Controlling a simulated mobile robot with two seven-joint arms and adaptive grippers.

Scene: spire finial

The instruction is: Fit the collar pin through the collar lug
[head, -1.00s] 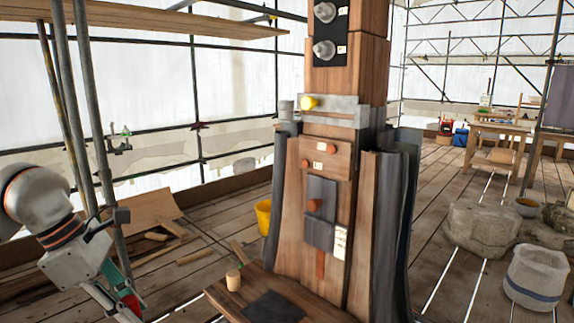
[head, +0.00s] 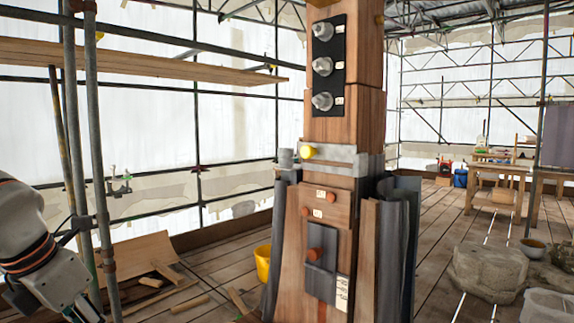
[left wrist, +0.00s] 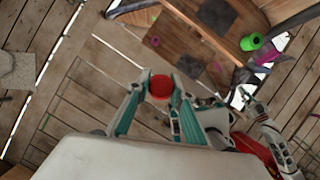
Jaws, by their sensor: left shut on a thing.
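The grey collar (head: 345,161) wraps the wooden post (head: 345,118). A yellow round knob (head: 308,152) sits on its left front; I cannot tell which part is the lug. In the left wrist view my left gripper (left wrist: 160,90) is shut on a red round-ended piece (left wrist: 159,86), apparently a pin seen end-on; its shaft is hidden. In the head view my left arm is at the lower left, well away from the collar, with its fingers below the frame. A white and dark jointed part, possibly my right gripper (left wrist: 234,106), shows at the right of the wrist view.
Grey finial-shaped pieces (head: 322,66) sit on a black strip above the collar. Scaffold poles (head: 95,150) rise at the left. A yellow bucket (head: 262,262) and wood scraps lie on the plank floor.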

